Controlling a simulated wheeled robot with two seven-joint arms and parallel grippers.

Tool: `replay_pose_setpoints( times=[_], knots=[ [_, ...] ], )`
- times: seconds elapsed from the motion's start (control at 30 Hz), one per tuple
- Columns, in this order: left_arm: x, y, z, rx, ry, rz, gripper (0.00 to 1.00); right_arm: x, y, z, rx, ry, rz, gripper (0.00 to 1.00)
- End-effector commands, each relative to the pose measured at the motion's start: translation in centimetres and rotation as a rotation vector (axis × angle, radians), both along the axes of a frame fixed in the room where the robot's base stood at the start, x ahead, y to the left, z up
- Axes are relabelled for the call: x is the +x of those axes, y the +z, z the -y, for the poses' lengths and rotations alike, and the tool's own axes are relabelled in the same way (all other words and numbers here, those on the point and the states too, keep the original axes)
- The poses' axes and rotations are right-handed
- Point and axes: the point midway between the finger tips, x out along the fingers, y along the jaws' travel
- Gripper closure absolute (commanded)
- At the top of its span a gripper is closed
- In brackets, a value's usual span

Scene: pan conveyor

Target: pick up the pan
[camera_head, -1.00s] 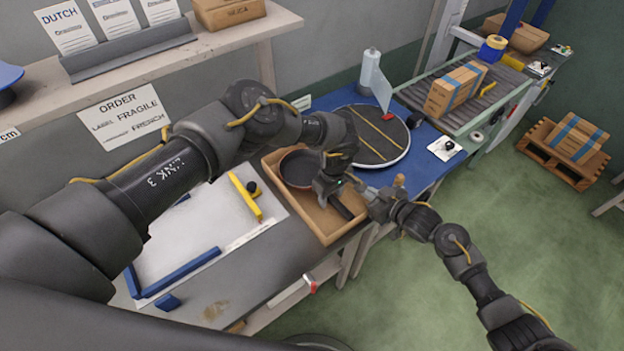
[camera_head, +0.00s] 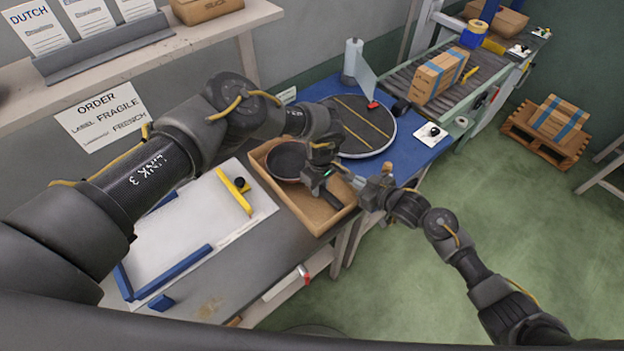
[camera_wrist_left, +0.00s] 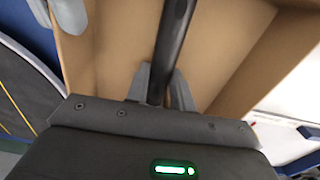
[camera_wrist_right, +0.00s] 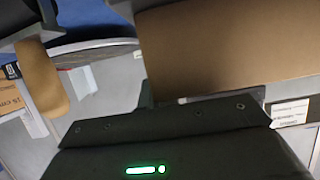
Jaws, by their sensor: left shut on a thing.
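The dark round pan (camera_head: 286,160) lies in an open cardboard box (camera_head: 304,215) on the workbench. Its black handle (camera_head: 332,199) points toward the box's front right corner. My left gripper (camera_head: 322,184) is over the box and shut on the handle. In the left wrist view the handle (camera_wrist_left: 176,35) runs between the fingertips (camera_wrist_left: 160,88), and the pan's bowl is out of view. My right gripper (camera_head: 371,190) is just outside the box's right side. In the right wrist view a brown cardboard wall (camera_wrist_right: 225,50) fills the upper right, and its finger gap is unclear.
A round turntable (camera_head: 358,128) stands behind the box on a blue surface. A roller conveyor (camera_head: 405,72) carries a taped carton (camera_head: 438,77) at the back right. A white sheet with blue and yellow guides (camera_head: 240,190) lies left of the box. Green floor is open at right.

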Motion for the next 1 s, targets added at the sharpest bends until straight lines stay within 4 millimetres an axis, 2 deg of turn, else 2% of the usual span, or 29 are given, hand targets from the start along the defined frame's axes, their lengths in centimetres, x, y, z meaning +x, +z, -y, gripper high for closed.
replay_pose_setpoints(
  times=[0.3,0.5,0.63,0.9,1.0],
  knots=[
    [0.2,5.7,0.0,-0.001,-0.001,0.006,1.00,0.0,-0.1,0.0,-0.001,0.000,-0.001,1.00],
    [0.2,8.7,0.0,-0.001,-0.001,0.004,1.00,0.0,-0.1,0.0,-0.001,0.000,-0.001,1.00],
    [0.1,9.6,0.0,0.000,0.000,0.003,1.00,0.0,-0.1,0.0,-0.001,0.000,-0.001,1.00],
    [0.1,9.8,0.0,0.000,0.000,0.003,1.00,0.0,-0.1,0.0,-0.001,0.000,-0.001,1.00],
    [0.1,9.8,0.0,0.000,0.000,0.003,1.00,0.0,-0.1,0.0,-0.001,0.000,-0.001,0.86]
  ],
)
